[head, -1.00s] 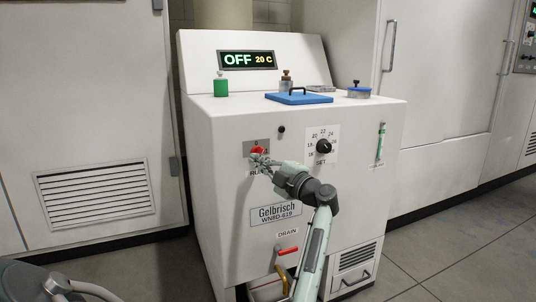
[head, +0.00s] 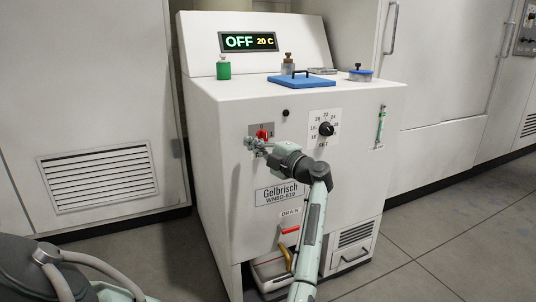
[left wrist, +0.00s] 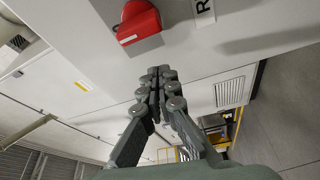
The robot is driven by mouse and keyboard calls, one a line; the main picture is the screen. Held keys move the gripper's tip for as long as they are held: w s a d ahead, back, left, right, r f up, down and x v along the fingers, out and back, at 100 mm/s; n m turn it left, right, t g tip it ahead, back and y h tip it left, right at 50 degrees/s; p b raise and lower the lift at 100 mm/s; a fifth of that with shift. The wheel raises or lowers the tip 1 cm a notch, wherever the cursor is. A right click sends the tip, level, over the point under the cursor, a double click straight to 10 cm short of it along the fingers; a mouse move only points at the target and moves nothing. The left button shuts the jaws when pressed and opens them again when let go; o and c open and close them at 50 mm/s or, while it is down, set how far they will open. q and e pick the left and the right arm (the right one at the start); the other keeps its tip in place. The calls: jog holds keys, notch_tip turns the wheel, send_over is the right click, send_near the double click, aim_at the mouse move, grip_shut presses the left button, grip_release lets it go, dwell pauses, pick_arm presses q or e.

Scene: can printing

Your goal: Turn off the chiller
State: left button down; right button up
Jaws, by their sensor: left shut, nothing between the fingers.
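My left gripper (head: 253,146) is just below and left of the switch in the head view. In the left wrist view the fingers (left wrist: 158,77) are together and empty, apart from the switch. The switch's label is partly hidden by the gripper. My right gripper is not in view.
A black SET dial (head: 326,129) is right of the switch. A red drain handle (head: 290,230) is lower on the front. Floor to the right is clear.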

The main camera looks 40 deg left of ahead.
pick_arm(q)
jog(key=s+d, duration=0.1)
jog(key=d, duration=0.8)
jog(key=shift+d+f, duration=0.35)
jog(key=shift+d, duration=0.05)
